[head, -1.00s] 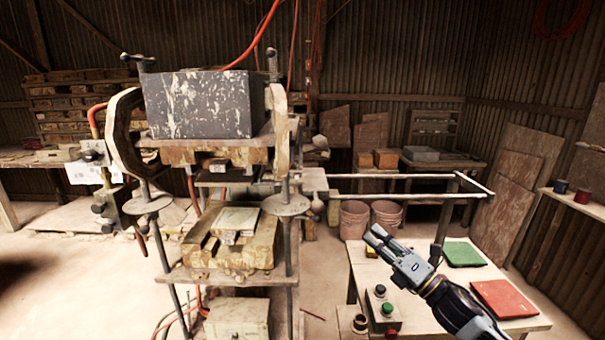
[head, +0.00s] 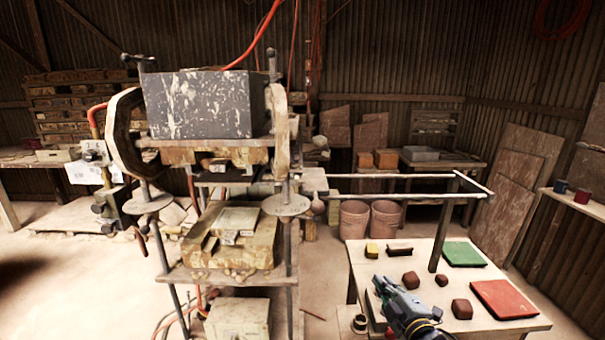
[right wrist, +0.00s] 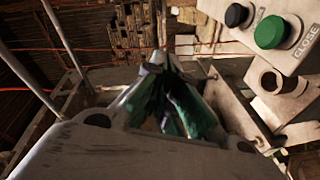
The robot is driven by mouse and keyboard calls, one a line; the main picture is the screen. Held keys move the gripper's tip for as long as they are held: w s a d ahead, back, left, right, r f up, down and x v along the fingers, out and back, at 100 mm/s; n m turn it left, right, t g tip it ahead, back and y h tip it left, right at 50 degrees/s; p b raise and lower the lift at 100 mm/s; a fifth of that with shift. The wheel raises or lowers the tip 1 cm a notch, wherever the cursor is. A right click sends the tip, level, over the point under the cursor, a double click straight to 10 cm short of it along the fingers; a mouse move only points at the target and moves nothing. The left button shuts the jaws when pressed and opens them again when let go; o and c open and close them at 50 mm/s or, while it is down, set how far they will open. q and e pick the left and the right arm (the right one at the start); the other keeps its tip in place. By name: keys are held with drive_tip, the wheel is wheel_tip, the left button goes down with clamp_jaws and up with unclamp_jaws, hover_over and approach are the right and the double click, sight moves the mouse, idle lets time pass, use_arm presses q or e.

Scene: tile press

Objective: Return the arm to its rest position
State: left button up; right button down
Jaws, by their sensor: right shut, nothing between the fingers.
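My right gripper (head: 380,283) is low over the front left part of the white table (head: 440,328) in the head view, its fingers together and empty. In the right wrist view its dark green fingers (right wrist: 168,95) meet near the middle. The arm hides most of the button box in the head view. The right wrist view shows the box (right wrist: 290,55) at the upper right, with a green button (right wrist: 272,32) and a black button (right wrist: 238,15). The gripper appears apart from them. My left gripper is in neither view.
The table holds a green mat (head: 463,254), a red mat (head: 503,298), several brown lumps (head: 461,309) and a yellow block (head: 372,250). A small ring (head: 360,323) lies at its front left. The tall press (head: 205,105) stands to the left. Two buckets (head: 354,218) stand behind.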

drive_tip(key=s+f+m+g+h, duration=0.1)
drive_tip(key=s+f+m+g, duration=0.7)
drive_tip(key=s, duration=0.5)
drive_tip(key=s+f+m+g+h, duration=0.2)
drive_tip(key=s+f+m+g, duration=0.35)
drive_tip(key=s+f, duration=0.9)
drive_tip(key=f, duration=1.4)
drive_tip(key=s+f, duration=0.2)
drive_tip(key=f, duration=1.3)
drive_tip(key=s+d+f+g, duration=0.1)
drive_tip(key=s+d+f, duration=0.1)
drive_tip(key=s+f, duration=0.7)
drive_tip(key=s+d+f+g, duration=0.1)
drive_tip(key=s+d+f, duration=0.1)
drive_tip(key=s+f, duration=0.8)
drive_tip(key=shift+s+d+f, duration=0.25)
drive_tip(key=shift+s+f, duration=0.05)
drive_tip(key=shift+s, duration=1.15)
